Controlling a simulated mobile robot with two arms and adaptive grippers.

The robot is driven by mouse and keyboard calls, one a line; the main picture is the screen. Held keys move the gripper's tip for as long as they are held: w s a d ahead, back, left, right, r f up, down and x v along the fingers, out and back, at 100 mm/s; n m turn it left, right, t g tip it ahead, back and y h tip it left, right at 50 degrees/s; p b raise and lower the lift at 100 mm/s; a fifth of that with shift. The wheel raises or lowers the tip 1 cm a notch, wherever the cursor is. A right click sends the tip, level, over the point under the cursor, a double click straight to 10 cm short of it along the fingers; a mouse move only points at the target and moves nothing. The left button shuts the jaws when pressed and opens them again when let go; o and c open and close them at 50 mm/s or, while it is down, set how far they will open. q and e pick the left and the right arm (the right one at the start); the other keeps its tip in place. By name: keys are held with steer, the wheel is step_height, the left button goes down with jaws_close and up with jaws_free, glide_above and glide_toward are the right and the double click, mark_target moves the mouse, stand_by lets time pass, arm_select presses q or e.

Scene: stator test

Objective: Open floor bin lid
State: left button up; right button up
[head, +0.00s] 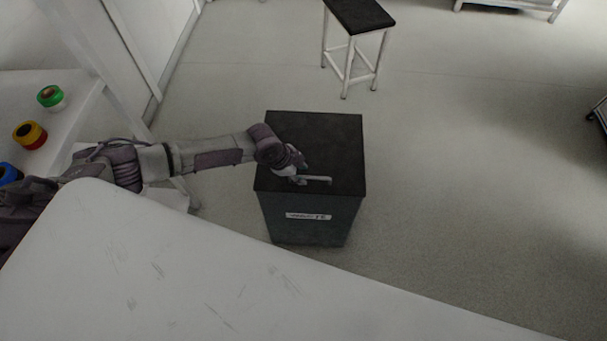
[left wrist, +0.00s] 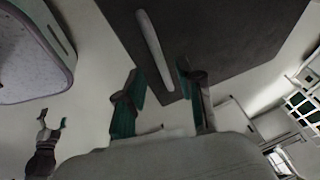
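The floor bin (head: 308,218) is a dark grey box with a white label on its front. Its flat black lid (head: 318,140) lies shut on top and also shows in the left wrist view (left wrist: 225,40). A pale bar handle (head: 318,181) is near the lid's front edge; it also shows in the left wrist view (left wrist: 154,50). My left gripper (head: 297,174) is over the handle's left part. In the left wrist view its fingers (left wrist: 163,88) are apart, with the handle's near end between or just beyond them; contact is unclear. My right gripper (left wrist: 53,121) is far off, with its fingers apart.
A white table (head: 200,285) fills the front left. Green (head: 50,96), yellow-red (head: 29,134) and blue (head: 9,173) round items stand on a white surface at the left. A black-topped stool (head: 358,15) is behind the bin.

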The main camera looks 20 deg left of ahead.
arm_select(q)
steer(key=shift+x, duration=1.2)
steer(key=shift+w, duration=0.1)
jaws_close()
